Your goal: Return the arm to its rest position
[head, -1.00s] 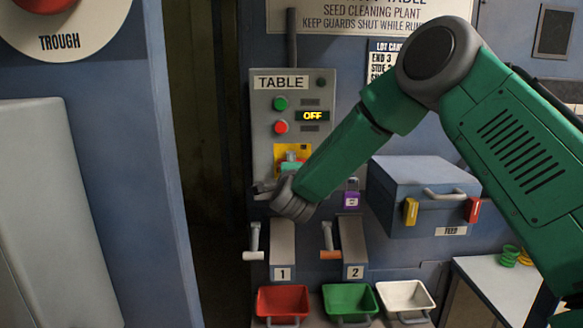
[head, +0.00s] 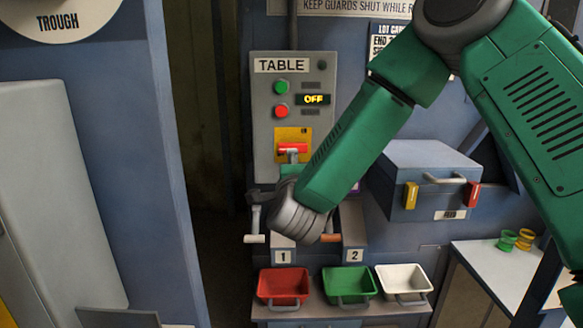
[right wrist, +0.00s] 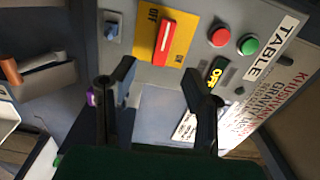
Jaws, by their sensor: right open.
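My right arm, green, comes in from the right in the head view. Its gripper (head: 262,210) hangs in front of the lower edge of the grey TABLE panel (head: 262,128), its fingers mostly hidden behind the wrist. In the right wrist view the two dark fingers (right wrist: 158,95) are spread apart with nothing between them. The red switch handle (head: 292,149) on its yellow plate is clear of the fingers and also shows in the right wrist view (right wrist: 164,43). The display (head: 313,99) reads OFF. My left gripper is out of view.
Below are a red bin (head: 283,286), a green bin (head: 348,284) and a white bin (head: 404,281). Chutes 1 and 2 have levers close to my wrist. A blue FEED box (head: 420,180) stands right of my forearm. A dark gap (head: 208,150) lies left of the panel.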

